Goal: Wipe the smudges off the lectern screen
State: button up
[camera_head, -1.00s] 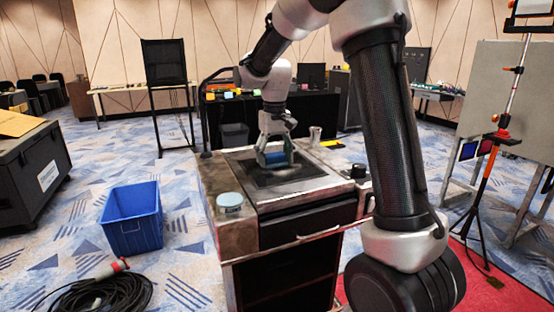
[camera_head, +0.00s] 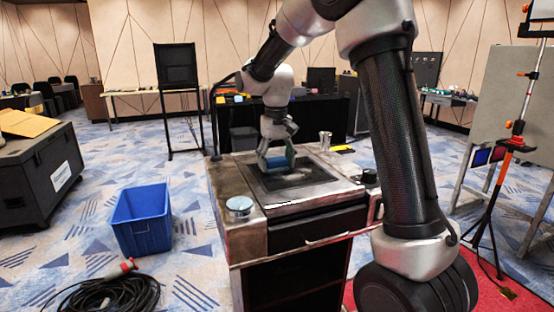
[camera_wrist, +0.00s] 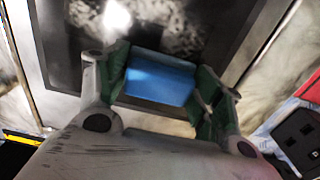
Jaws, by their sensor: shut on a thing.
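The lectern (camera_head: 228,188) stands in front of me, with a dark screen (camera_head: 300,181) set in its top. In the wrist view the screen (camera_wrist: 80,42) shows greyish-white smudges (camera_wrist: 165,22) beyond my gripper. My gripper (camera_head: 278,163) is shut on a blue block-like wiper (camera_head: 276,162), which also shows between the green finger pads in the wrist view (camera_wrist: 158,82). The wiper is over the rear part of the screen. I cannot tell whether it touches the surface.
A round light-topped tin (camera_head: 240,208) sits on the lectern's left ledge, and a metal cup (camera_head: 325,140) stands at the back. A blue bin (camera_head: 142,220), a coiled cable (camera_head: 105,292) and a black case (camera_head: 40,175) are on the left floor. A tripod (camera_head: 490,200) stands right.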

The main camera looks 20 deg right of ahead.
aim_at(288, 183)
jog(key=shift+s+f, duration=0.25)
jog(key=shift+s, duration=0.9)
jog(key=shift+c, duration=0.8)
jog(key=shift+s+r, duration=0.15)
jog(key=shift+s, duration=1.6)
jog(key=shift+s+r, duration=0.1)
jog(key=shift+s, duration=1.6)
jog(key=shift+r, duration=0.15)
jog(key=shift+r, duration=2.9)
jog(key=shift+r, duration=0.1)
notch_tip(288, 183, up, 3)
jog(key=shift+f, duration=0.1)
jog(key=shift+w+f, duration=0.1)
jog(key=shift+f, duration=0.05)
